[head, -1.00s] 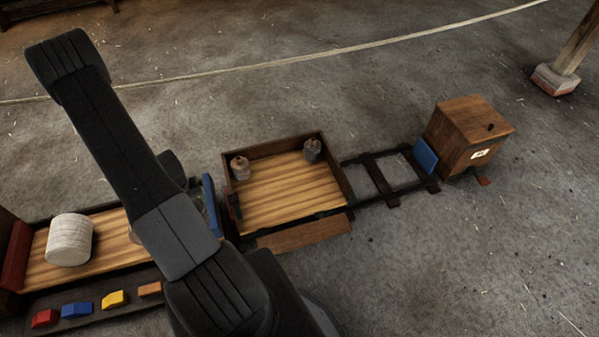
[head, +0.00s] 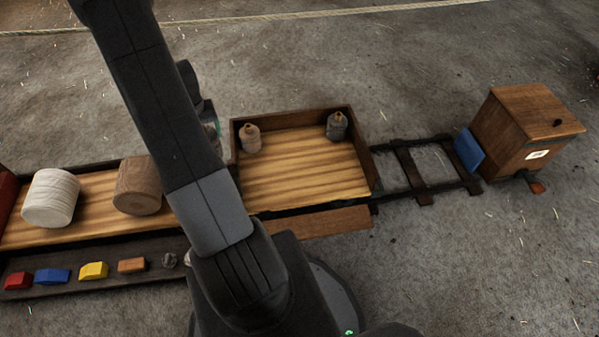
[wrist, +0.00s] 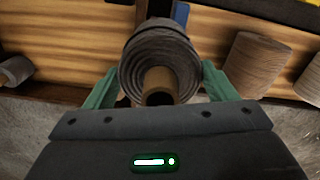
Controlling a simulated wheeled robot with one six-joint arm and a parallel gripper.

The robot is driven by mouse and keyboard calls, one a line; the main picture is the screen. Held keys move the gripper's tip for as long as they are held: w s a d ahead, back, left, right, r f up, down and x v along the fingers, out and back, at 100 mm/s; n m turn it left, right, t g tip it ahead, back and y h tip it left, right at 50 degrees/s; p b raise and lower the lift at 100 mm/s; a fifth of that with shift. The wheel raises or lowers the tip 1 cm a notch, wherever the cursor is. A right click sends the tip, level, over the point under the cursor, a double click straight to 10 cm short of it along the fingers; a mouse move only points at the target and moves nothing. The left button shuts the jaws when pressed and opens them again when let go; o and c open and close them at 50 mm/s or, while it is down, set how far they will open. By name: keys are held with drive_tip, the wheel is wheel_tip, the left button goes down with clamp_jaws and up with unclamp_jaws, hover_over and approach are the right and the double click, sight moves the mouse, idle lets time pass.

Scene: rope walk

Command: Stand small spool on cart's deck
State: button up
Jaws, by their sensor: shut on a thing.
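My gripper (wrist: 157,92) is shut on a dark grey wound spool (wrist: 158,48) with a hollow brown core. Its green fingers press on both sides in the wrist view. In the head view my arm hides the held spool almost wholly. The cart's deck (head: 300,175) is a striped wooden floor with low dark walls, right of my arm. Two small bottle-like things stand at its back corners, one brown (head: 250,138) and one grey (head: 337,126). The deck also shows at left in the wrist view (wrist: 60,55).
A white drum (head: 51,198) and a brown drum (head: 139,186) stand on the left platform (head: 95,195). Several coloured blocks (head: 93,270) line its front ledge. Rails (head: 428,172) run right to a wooden box (head: 523,130). The deck's middle is clear.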

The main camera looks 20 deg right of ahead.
drive_tip(key=f+b, duration=0.1)
drive_tip(key=d+f+b, duration=0.1)
drive_tip(key=b, duration=0.1)
drive_tip(key=shift+w, duration=0.35)
drive_tip(key=s+d+f+n+b, duration=0.2)
drive_tip(key=d+f, duration=0.2)
drive_tip(key=d, duration=0.6)
drive_tip(key=s+d+f+n+b, duration=0.15)
drive_tip(key=d+f, duration=0.35)
drive_tip(key=d, duration=0.5)
drive_tip(key=s+d+f+n+b, duration=0.1)
drive_tip(key=d+f+n+b, duration=0.2)
drive_tip(key=d, duration=0.7)
wheel_tip(320, 180, down, 11)
drive_tip(key=b, duration=0.3)
drive_tip(key=shift+d, duration=0.15)
drive_tip(key=shift+s, duration=0.1)
